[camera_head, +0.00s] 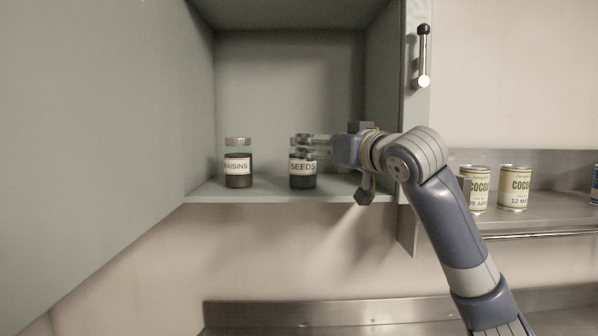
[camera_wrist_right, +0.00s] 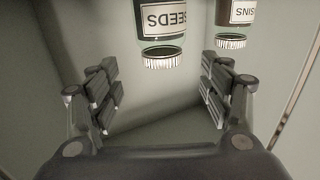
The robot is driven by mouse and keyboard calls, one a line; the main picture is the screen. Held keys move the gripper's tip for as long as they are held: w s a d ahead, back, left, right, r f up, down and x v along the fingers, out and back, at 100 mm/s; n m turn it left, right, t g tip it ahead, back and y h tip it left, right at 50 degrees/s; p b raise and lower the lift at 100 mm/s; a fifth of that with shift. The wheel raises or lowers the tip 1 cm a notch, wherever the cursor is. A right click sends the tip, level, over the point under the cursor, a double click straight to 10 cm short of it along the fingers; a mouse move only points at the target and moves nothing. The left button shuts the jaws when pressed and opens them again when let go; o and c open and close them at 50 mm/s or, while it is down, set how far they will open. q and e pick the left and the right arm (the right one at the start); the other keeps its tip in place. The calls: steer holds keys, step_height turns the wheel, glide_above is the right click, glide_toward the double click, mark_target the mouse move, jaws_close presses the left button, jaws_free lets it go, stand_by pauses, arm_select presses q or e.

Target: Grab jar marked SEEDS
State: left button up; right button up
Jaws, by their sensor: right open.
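The SEEDS jar (camera_head: 302,182), dark below with a white label and a ribbed metal lid, stands upright on the cabinet shelf. My right gripper (camera_head: 308,146) comes in from the right at the height of the jar's upper part and overlaps it in the head view. In the right wrist view the picture is upside down: the SEEDS jar (camera_wrist_right: 158,42) shows in line with the gap between the open fingers of my right gripper (camera_wrist_right: 158,80). Nothing is held. Whether a finger touches the jar cannot be told. My left gripper is out of view.
A RAISINS jar (camera_head: 238,180) stands to the left on the same shelf (camera_head: 270,190), and shows in the right wrist view (camera_wrist_right: 235,14). Cabinet walls close in at both sides. Cocoa tins (camera_head: 513,188) stand on a metal shelf at the right.

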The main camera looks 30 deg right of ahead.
steer(key=w+p, duration=0.1)
steer(key=w, duration=0.1)
steer(key=w+r+p, duration=0.1)
steer(key=w+p, duration=0.1)
steer(key=w, duration=0.1)
steer(key=w+p, duration=0.2)
steer(key=w, duration=0.1)
steer(key=shift+d+r, duration=0.15)
steer(key=shift+d, duration=0.2)
steer(key=shift+w+f, duration=0.2)
steer(key=shift+w, duration=0.4)
steer(key=shift+s, duration=0.1)
steer(key=c, duration=1.6)
steer(key=shift+r, duration=0.1)
jaws_close()
